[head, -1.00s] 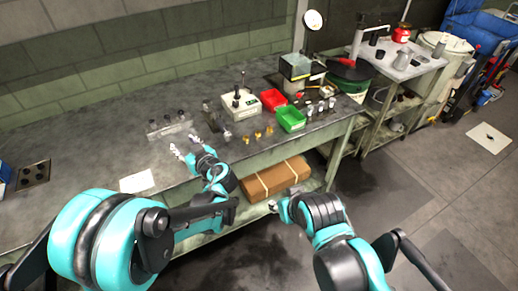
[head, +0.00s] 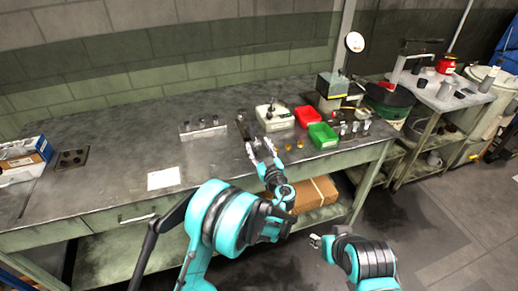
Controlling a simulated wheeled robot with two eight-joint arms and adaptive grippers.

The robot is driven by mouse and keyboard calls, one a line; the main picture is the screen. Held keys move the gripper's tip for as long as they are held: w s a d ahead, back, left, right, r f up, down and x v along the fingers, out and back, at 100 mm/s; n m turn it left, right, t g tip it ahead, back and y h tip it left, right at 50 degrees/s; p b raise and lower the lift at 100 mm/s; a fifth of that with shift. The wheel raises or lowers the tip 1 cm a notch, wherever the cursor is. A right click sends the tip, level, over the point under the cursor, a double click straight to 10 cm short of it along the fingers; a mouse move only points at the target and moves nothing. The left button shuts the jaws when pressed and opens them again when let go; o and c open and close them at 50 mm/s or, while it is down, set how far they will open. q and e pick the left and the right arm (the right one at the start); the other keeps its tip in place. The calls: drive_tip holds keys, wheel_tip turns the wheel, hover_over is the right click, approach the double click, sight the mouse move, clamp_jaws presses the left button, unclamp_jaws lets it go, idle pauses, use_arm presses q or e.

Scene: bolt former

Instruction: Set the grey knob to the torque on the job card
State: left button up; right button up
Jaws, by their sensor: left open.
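A white paper sheet (head: 163,178), perhaps the job card, lies on the bench at the left; its writing is too small to read. A white box (head: 276,118) with a dark upright lever or post and a small green mark stands near the bench's middle. I cannot make out for sure which part is the grey knob. My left gripper (head: 259,148) is open and looks empty. It is over the bench's front part, in front of the white box and apart from it. My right gripper (head: 315,241) hangs low in front of the bench; its fingers are too small to read.
A clear rack with dark-topped pieces (head: 202,127) stands left of my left gripper. A red bin (head: 307,116) and a green bin (head: 322,135) are right of the white box. Small brass parts (head: 294,145) lie at the front edge.

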use_arm(q)
drive_tip(key=shift+w+a, duration=0.1)
drive_tip(key=shift+w, duration=0.1)
clamp_jaws()
